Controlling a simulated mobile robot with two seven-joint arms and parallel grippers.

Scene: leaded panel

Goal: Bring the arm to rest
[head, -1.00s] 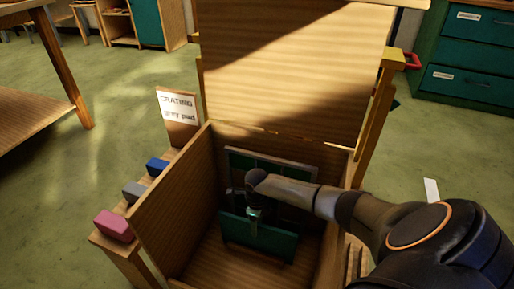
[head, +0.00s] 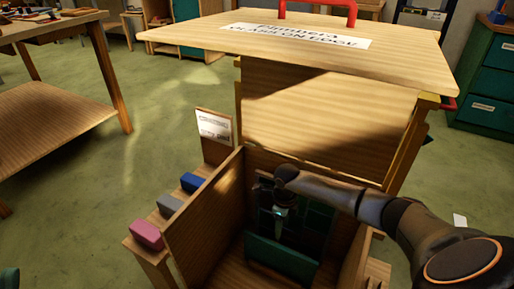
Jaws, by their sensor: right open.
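My right arm reaches in from the right over a wooden crate (head: 205,215). My right gripper (head: 280,213) is open, pointing down inside the crate's opening. Just behind it a dark green leaded panel (head: 318,222) stands on edge against the crate's back wall. A green block or pad (head: 282,252) stands in front of the panel, below the gripper. The gripper's fingertips are small and dark, and I cannot tell if they touch anything. My left gripper is out of view.
A wooden lid board (head: 200,36) with a label and red handle stands above the crate. Pink (head: 146,235), grey (head: 170,205) and blue (head: 194,182) blocks sit on a ledge at left beside a sign (head: 213,125). A green cabinet (head: 488,85) stands right; floor at left is open.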

